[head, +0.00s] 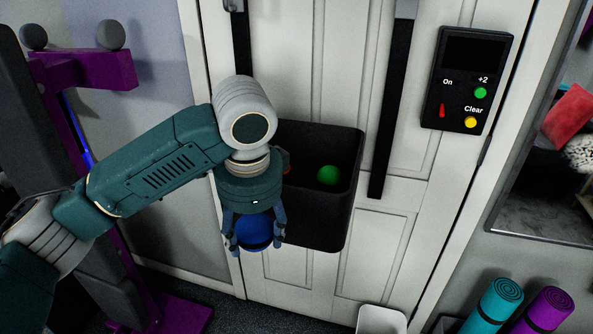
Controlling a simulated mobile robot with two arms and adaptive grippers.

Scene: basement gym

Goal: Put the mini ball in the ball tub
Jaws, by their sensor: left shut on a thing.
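My left gripper (254,238) is shut on a blue mini ball (255,232) and points downward. It is in front of the lower left part of a black ball tub (323,222) mounted against the white door. The held ball is in front of the tub's outer wall, not inside it. A green ball (328,175) is inside the tub. A small bit of a red thing (286,161) shows at the tub's left, mostly hidden by my gripper. My right gripper is not in view.
A black panel (469,80) with buttons hangs at the upper right. A purple and black rack (95,75) stands at the left. Rolled teal (497,303) and purple (548,308) mats stand at the lower right. A white bin (381,320) is below the tub.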

